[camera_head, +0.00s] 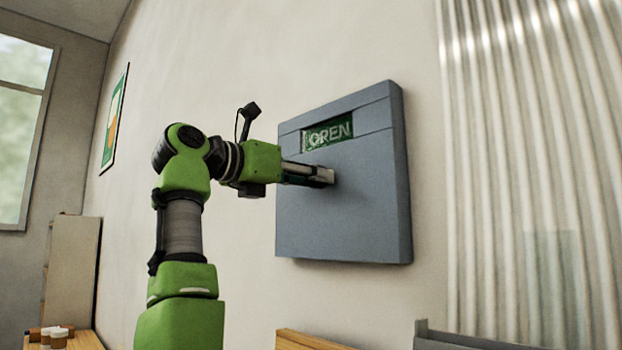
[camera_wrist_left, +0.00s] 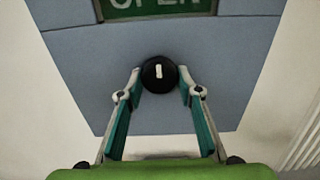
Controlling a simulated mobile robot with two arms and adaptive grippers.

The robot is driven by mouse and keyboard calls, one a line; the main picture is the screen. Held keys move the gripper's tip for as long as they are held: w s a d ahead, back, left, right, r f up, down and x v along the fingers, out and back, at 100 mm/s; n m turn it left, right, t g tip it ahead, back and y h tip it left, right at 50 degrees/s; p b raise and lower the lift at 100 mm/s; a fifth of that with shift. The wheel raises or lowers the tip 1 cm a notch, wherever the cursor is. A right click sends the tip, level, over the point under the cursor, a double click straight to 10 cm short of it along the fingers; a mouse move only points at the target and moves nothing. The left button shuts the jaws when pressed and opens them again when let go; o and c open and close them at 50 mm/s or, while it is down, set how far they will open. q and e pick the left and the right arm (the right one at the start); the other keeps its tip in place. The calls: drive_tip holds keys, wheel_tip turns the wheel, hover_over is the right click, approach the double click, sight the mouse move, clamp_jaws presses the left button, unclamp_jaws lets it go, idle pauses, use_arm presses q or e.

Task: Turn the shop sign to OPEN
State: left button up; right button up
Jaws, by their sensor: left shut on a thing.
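The shop sign is a blue-grey wall box (camera_head: 345,215) with a small green window (camera_head: 328,135) that reads OPEN in white letters. The lower part of this lettering also shows at the top of the left wrist view (camera_wrist_left: 155,8). A black round knob (camera_wrist_left: 159,75) with a white mark, upright in the left wrist view, sits on the box below the window. My left gripper (camera_head: 328,176) is shut on the knob, one finger on each side of it. In the head view the gripper hides the knob. My right gripper is not in view.
A corrugated light panel (camera_head: 530,150) stands right of the box. A framed picture (camera_head: 114,118) hangs on the wall at left, near a window (camera_head: 22,130). Small jars (camera_head: 58,338) stand on a wooden surface at lower left. Wall around the box is bare.

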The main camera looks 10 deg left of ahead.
use_arm(q)
drive_tip(key=shift+d+f, duration=0.1)
drive_tip(key=shift+f, duration=0.15)
drive_tip(key=o, duration=1.1)
drive_tip(key=shift+r, duration=0.1)
drive_tip(key=v, duration=1.2)
